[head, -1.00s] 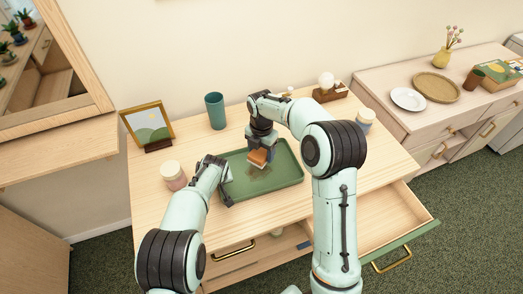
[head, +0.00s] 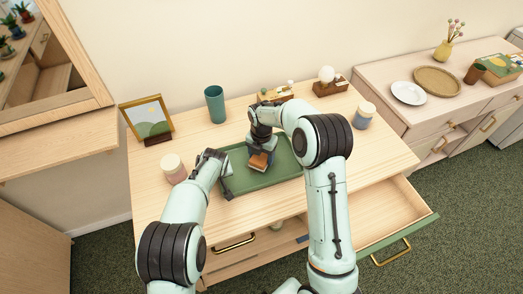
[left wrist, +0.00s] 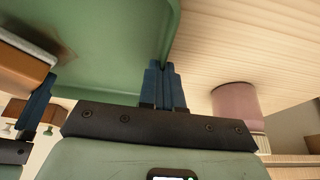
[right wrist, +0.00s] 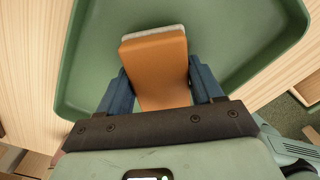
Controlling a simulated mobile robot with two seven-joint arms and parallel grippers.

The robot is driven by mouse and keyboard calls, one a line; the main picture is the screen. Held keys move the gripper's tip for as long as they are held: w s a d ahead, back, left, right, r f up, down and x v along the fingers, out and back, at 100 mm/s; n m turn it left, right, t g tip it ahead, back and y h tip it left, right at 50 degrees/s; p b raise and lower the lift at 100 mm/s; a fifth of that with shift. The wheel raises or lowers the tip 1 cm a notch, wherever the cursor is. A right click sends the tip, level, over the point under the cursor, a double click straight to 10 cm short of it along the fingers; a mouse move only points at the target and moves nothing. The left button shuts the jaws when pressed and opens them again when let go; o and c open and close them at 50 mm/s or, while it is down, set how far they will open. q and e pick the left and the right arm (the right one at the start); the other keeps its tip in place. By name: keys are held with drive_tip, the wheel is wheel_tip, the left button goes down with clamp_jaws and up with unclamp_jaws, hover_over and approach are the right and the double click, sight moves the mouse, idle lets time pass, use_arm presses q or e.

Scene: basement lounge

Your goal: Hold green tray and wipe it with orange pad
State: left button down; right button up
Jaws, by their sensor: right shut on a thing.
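The green tray (head: 285,173) lies flat on the wooden dresser top. My left gripper (head: 226,192) is at its left side; in the left wrist view its fingers (left wrist: 165,85) are close together at the tray's rim (left wrist: 172,30), closed on it. My right gripper (head: 262,146) is shut on the orange pad (head: 259,161), over the tray's inner floor. In the right wrist view the pad (right wrist: 158,65) sits between both fingers, with a pale grey layer along its far edge. A faint brown smear (left wrist: 66,48) shows on the tray beside the pad in the left wrist view.
A pink jar (head: 173,168) stands just left of my left gripper. A teal cup (head: 215,104), a picture frame (head: 148,122) and a blue jar (head: 364,115) stand around the tray. An open drawer (head: 385,215) juts out at the front right.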

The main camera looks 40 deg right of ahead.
sight(252, 161)
drive_tip(key=shift+w+a+f, duration=0.1)
drive_tip(key=shift+a+f, duration=0.2)
drive_tip(key=shift+f, duration=0.2)
drive_tip(key=shift+w+a+f, duration=0.1)
drive_tip(key=shift+a+f, duration=0.2)
drive_tip(key=shift+f, duration=0.2)
drive_tip(key=shift+c, duration=1)
drive_tip(key=shift+w+a, duration=0.2)
drive_tip(key=shift+a, duration=0.35)
drive_tip(key=shift+w+a, duration=0.2)
drive_tip(key=shift+a, duration=0.35)
drive_tip(key=shift+s+d, duration=0.3)
drive_tip(key=shift+d, duration=0.55)
drive_tip(key=shift+s+d, duration=0.3)
drive_tip(key=shift+d, duration=0.55)
wheel_tip(252, 161, up, 2)
drive_tip(key=shift+d+r, duration=0.1)
drive_tip(key=shift+r, duration=3.05)
